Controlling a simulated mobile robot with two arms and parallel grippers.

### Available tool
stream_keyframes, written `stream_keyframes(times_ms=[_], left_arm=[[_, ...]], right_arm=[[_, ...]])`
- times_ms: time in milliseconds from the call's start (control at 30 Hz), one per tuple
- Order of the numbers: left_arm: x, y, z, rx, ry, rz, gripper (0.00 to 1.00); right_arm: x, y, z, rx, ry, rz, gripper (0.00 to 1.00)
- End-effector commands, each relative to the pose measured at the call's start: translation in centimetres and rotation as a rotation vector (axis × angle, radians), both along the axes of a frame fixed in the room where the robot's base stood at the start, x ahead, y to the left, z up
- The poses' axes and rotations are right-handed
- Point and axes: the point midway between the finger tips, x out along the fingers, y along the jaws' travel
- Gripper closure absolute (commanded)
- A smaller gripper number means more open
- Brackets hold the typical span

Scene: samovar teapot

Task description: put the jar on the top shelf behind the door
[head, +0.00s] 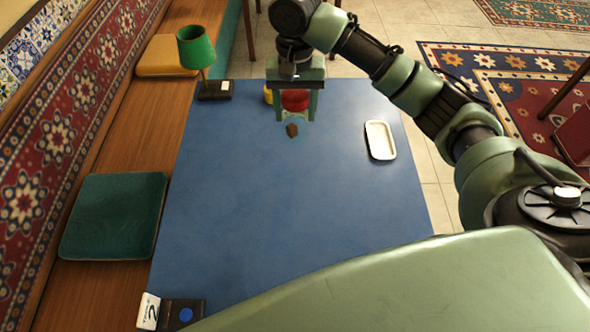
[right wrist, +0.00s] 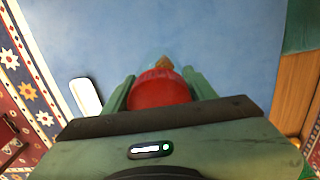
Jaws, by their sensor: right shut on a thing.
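My right gripper (head: 296,117) points down over the far part of the blue table. It is shut on a jar with a red lid (head: 295,99). In the right wrist view, the red lid (right wrist: 160,90) sits between the two green fingers, with a pale, clear-looking edge beyond it. Most of the jar's body is hidden, and I cannot tell whether it touches the table. A small brown lump (head: 291,130) shows just below the fingertips in the head view. No door or shelf is in view, nor is my left gripper.
A white tray (head: 380,141) lies on the blue table (head: 270,220) at the right. A green lamp (head: 197,50) stands at the far left corner. A yellow object (head: 268,95) is partly hidden beside the gripper. A number card (head: 149,311) stands near left. The table's middle is clear.

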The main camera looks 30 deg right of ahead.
Motion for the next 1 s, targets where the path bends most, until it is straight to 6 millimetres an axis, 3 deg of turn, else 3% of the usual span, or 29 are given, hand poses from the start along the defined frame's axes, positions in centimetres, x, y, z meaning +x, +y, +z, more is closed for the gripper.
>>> stream_keyframes(times_ms=[300,500,1000], left_arm=[[0.0,0.0,0.5,0.0,-0.001,0.0,0.24],[0.0,0.0,0.8,0.0,-0.001,0.0,0.24],[0.0,0.0,1.1,0.0,0.0,0.0,0.24]], right_arm=[[-0.2,0.0,-8.4,-0.001,0.005,0.002,0.96],[-0.2,0.0,-12.8,0.0,0.002,0.002,0.96],[-0.1,0.0,-18.4,0.0,0.0,0.003,0.96]])
